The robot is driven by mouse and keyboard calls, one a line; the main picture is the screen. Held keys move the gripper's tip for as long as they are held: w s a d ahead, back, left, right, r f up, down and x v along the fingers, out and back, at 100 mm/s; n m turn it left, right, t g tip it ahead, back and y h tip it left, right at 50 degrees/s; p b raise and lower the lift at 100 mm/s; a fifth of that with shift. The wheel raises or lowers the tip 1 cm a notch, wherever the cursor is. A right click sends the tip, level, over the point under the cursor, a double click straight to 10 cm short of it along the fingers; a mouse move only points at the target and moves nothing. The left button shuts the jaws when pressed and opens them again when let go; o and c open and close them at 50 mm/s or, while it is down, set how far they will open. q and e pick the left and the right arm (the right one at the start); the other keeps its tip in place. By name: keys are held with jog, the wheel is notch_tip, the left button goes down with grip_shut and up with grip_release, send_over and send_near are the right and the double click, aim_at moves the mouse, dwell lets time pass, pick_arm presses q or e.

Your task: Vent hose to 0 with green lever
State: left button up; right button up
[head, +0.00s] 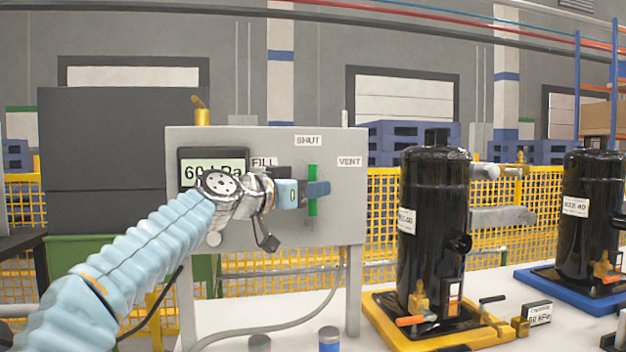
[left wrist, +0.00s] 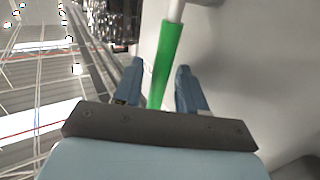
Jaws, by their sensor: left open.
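The green lever (head: 312,190) stands upright on the front of the grey panel (head: 265,148), below the SHUT label and between the FILL and VENT labels. The panel's display (head: 199,170) reads about 60 kPa, partly covered by my arm. My left gripper (head: 318,188) is at the lever. In the left wrist view the lever (left wrist: 168,60) passes between the two open blue fingers (left wrist: 160,88), with a gap visible on each side. A grey hose (head: 300,327) runs from under the panel along the white table. My right gripper is not in view.
A black compressor (head: 432,220) stands on a yellow pallet (head: 385,325) right of the panel, with a second one (head: 590,215) on a blue pallet (head: 560,285). Small cylinders (head: 329,338) stand at the front.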

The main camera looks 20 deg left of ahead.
pick_arm(q)
jog(key=shift+w+d, duration=0.15)
jog(key=shift+w, duration=0.25)
jog(key=shift+c, duration=0.5)
grip_shut()
